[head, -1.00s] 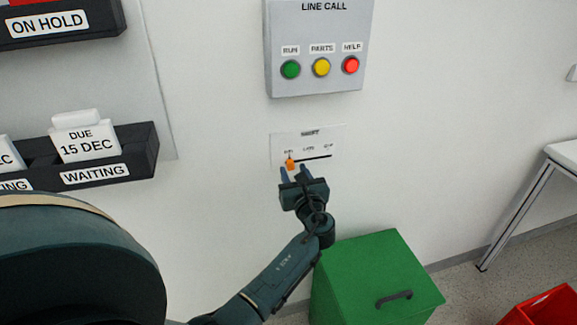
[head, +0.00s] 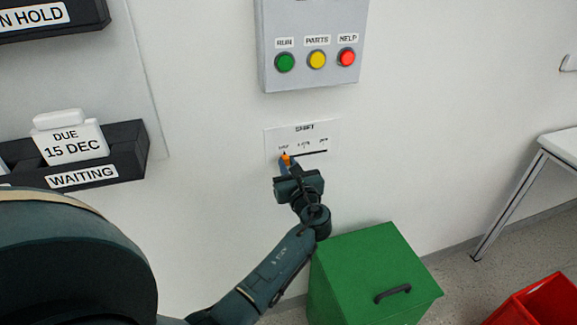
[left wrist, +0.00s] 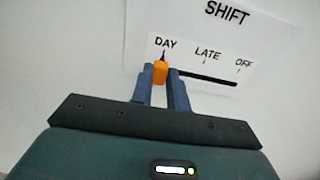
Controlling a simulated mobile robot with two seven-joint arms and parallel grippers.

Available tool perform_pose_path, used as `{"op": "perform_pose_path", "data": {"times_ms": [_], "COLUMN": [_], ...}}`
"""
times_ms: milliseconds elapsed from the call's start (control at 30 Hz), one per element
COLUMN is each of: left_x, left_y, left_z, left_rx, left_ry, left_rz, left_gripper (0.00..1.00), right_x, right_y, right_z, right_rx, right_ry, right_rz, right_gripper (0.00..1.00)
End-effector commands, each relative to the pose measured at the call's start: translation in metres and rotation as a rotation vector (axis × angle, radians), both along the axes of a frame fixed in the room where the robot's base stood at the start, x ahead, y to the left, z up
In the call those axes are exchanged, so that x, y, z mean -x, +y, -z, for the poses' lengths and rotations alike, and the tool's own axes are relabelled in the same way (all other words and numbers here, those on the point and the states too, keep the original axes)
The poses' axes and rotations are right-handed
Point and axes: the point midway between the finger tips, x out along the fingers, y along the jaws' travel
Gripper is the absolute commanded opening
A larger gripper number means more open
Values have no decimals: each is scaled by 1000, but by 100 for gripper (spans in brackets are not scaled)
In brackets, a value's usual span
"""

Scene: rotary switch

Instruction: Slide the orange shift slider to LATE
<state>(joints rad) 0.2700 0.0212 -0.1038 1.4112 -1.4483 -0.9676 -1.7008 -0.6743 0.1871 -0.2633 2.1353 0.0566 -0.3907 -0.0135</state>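The orange shift slider (head: 286,158) sits at the left end of its black slot on the white SHIFT plate (head: 330,133). In the left wrist view the orange slider (left wrist: 160,71) is under the DAY mark, with LATE in the middle and OFF at the right. My left gripper (head: 287,164) reaches up to the plate from below. In the left wrist view the left gripper (left wrist: 161,80) has one blue finger on each side of the slider, both seemingly touching it. My right gripper is not in view.
A grey LINE CALL box (head: 309,75) with green, yellow and red buttons is above the plate. A green bin (head: 370,275) stands below, beside my left arm. A dark WAITING tray (head: 120,165) is at left. The wall right of the plate is clear.

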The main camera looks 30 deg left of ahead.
Motion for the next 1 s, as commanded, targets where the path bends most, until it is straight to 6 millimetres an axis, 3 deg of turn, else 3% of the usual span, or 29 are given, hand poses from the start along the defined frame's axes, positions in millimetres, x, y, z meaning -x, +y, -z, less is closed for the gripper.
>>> {"op": "perform_pose_path", "data": {"times_ms": [167,533,800,1000], "left_x": [0,0,-34,-42], "left_y": [0,0,-27,-35], "left_z": [0,0,1,0], "left_rx": [0,-1,1,-1], "left_ry": [0,-1,-2,0], "left_rz": [0,0,1,-1], "left_gripper": [1,0,0,0], "right_x": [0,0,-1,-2], "right_y": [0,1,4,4], "right_z": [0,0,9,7], "right_rx": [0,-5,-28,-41], "right_ry": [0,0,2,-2], "right_rz": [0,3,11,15], "right_gripper": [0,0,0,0]}}
